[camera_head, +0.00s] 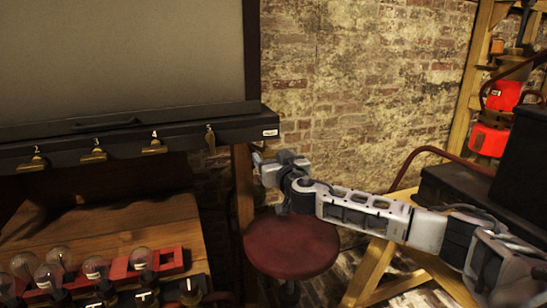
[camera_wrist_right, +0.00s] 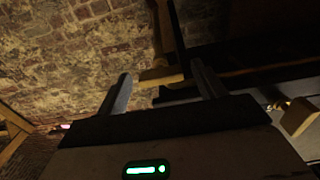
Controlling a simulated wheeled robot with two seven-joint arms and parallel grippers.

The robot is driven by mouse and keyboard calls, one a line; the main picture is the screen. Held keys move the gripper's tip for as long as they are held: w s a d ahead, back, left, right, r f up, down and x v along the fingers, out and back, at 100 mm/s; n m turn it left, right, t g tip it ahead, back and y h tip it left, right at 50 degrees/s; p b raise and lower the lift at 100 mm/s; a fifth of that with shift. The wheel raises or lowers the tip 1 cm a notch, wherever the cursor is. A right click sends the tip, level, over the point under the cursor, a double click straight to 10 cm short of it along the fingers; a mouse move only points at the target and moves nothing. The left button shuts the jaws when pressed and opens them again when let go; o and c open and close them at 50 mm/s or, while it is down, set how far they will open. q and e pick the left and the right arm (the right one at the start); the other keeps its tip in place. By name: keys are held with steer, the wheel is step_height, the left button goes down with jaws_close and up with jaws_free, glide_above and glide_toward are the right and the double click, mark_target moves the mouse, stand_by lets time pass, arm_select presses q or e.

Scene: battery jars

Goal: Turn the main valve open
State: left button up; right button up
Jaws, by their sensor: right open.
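No part that I can name with certainty as the main valve shows. A long black panel (camera_head: 130,130) carries several small brass fittings with number tags along its front. The rightmost brass fitting (camera_head: 210,138) stands upright, unlike the others. My right gripper (camera_head: 258,160) is just below the panel's right end, in front of the wooden post. In the right wrist view its jaws (camera_wrist_right: 163,86) are apart, with a yellowish bar (camera_wrist_right: 160,78) showing between or beyond them. I cannot tell whether they touch it. My left gripper is out of view.
A round red stool (camera_head: 291,246) stands below my right forearm. Glass bulbs (camera_head: 95,267) and a red rack (camera_head: 170,260) sit on the wooden bench (camera_head: 120,215) at lower left. Black cases (camera_head: 455,192) and red equipment (camera_head: 490,138) are at right. A brick wall (camera_head: 370,80) stands behind.

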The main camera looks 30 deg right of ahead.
steer(key=c, duration=1)
